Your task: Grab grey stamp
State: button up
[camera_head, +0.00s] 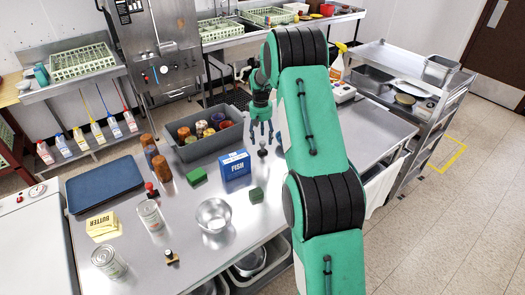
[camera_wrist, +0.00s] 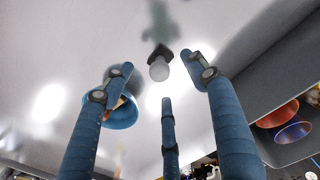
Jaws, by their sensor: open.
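The grey stamp (camera_head: 262,152) stands upright on the steel table, just right of the blue FISH box (camera_head: 235,165). In the wrist view the stamp (camera_wrist: 159,69) shows a pale grey round knob and a dark base, ahead of the fingertips and roughly between them. My gripper (camera_head: 264,133) is just above and beside it, with its blue fingers spread and nothing between them. The fingers (camera_wrist: 160,88) appear apart from the stamp. A red-knobbed stamp (camera_head: 151,188) and a brass-coloured stamp with a dark base (camera_head: 171,257) stand further left and nearer.
A grey bin (camera_head: 205,148) of coloured cups stands close to the left of my gripper; its wall (camera_wrist: 250,85) shows in the wrist view. Green blocks (camera_head: 256,195) (camera_head: 196,176), a metal bowl (camera_head: 213,216), cans and a butter box (camera_head: 102,225) are nearby. The table's right side is fairly clear.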

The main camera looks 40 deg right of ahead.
aim_at(262, 148)
jog(key=shift+f, duration=1.15)
jog(key=shift+f, duration=0.1)
jog(key=shift+d+f+b, duration=0.15)
jog(key=shift+f+b, duration=0.5)
jog(key=shift+f, duration=1.85)
jog(key=c, duration=1.3)
